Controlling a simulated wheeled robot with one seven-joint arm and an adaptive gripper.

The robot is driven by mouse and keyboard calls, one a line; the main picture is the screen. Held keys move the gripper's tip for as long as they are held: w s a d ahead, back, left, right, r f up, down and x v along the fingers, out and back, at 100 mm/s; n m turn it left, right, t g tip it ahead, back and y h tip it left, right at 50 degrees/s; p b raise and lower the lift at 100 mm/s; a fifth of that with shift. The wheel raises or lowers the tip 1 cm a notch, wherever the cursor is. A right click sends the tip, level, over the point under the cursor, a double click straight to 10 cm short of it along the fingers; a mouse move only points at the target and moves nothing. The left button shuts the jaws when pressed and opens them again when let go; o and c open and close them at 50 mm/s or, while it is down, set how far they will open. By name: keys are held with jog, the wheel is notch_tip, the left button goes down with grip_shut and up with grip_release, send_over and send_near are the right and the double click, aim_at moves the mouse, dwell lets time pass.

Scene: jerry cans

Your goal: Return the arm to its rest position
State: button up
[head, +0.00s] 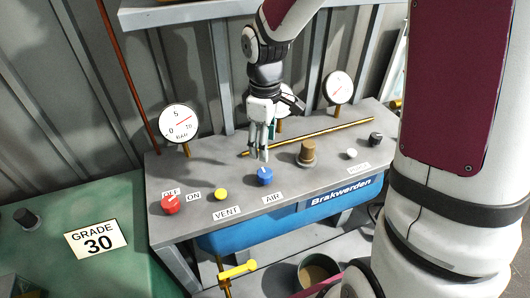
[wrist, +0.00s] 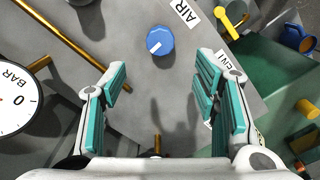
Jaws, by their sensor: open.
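My gripper (head: 262,150) is above the grey panel, close to the blue AIR knob (head: 265,176), with its fingers pointing down. In the wrist view, my gripper (wrist: 160,95) has its two teal-padded fingers spread wide with nothing between them. The blue knob also shows in the wrist view (wrist: 160,39), beyond the fingertips and apart from them. Its white pointer line is visible. My arm comes down from the top of the head view, and my large white and maroon arm link covers the right side.
The grey panel (head: 215,233) carries a red knob (head: 171,204), a yellow button (head: 221,194), a brown knob (head: 307,153), a brass rod (head: 340,131) and dial gauges (head: 179,123). A shelf (head: 190,12) is above. A green surface (head: 50,210) lies at left.

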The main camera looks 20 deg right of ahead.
jog(key=shift+r, duration=0.4)
